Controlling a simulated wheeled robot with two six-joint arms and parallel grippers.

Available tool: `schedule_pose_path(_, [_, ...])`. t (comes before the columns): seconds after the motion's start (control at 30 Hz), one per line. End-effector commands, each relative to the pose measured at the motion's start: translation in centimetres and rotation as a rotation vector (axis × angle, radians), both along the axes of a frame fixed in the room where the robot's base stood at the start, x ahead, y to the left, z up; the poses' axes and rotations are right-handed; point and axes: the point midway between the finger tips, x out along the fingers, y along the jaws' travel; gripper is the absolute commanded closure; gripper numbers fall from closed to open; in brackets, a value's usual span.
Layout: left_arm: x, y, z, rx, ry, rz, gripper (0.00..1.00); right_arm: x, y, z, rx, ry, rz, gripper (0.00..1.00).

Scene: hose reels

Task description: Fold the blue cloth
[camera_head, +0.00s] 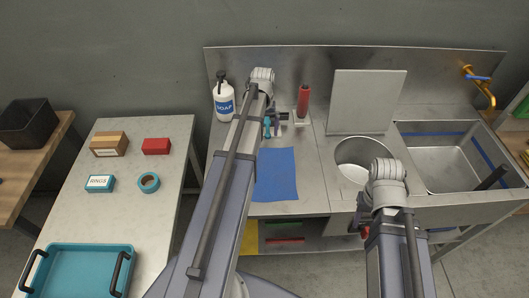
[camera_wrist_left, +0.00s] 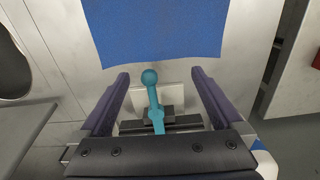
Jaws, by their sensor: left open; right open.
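The blue cloth (camera_head: 276,174) lies flat and spread out on the steel counter, left of the round basin. In the left wrist view its near part (camera_wrist_left: 155,30) fills the top middle, cut off by the frame. My left gripper (camera_wrist_left: 161,74) is open and empty above the counter, short of the cloth's edge. In the head view my left arm hides most of that gripper and covers the cloth's left edge. My right gripper (camera_head: 364,212) is beside the round basin, away from the cloth; its fingers are hardly visible.
A teal ball-ended lever (camera_wrist_left: 152,92) on a plate appears between my left fingers. A soap bottle (camera_head: 224,102) and a red cylinder (camera_head: 303,101) stand at the counter's back. A raised lid (camera_head: 365,101) stands behind the round basin (camera_head: 352,175). A side table holds a teal tray (camera_head: 82,271).

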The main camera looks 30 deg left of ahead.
Motion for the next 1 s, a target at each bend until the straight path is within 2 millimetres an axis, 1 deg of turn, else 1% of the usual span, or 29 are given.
schedule_pose_path(0.03, [0.0, 0.0, -1.0, 0.000, 0.000, 0.000, 0.00, 0.0, 0.0, -1.0, 0.000, 0.000, 0.000, 0.50])
schedule_pose_path(0.17, [0.0, 0.0, -2.7, 0.000, 0.000, -0.001, 0.00, 0.0, 0.0, -2.7, 0.000, 0.000, 0.000, 0.50])
schedule_pose_path(0.4, [0.0, 0.0, -6.1, 0.000, 0.000, -0.001, 0.00, 0.0, 0.0, -6.1, 0.000, 0.000, 0.000, 0.50])
schedule_pose_path(0.6, [0.0, 0.0, -8.4, 0.000, 0.000, -0.001, 0.00, 0.0, 0.0, -8.4, 0.000, 0.000, 0.000, 0.50])
schedule_pose_path(0.73, [0.0, 0.0, -8.9, 0.000, 0.000, -0.001, 0.00, 0.0, 0.0, -8.9, 0.000, 0.000, 0.000, 0.50])
schedule_pose_path(1.0, [0.0, 0.0, -8.8, 0.000, 0.000, -0.001, 0.00, 0.0, 0.0, -8.8, 0.000, 0.000, 0.000, 0.50])
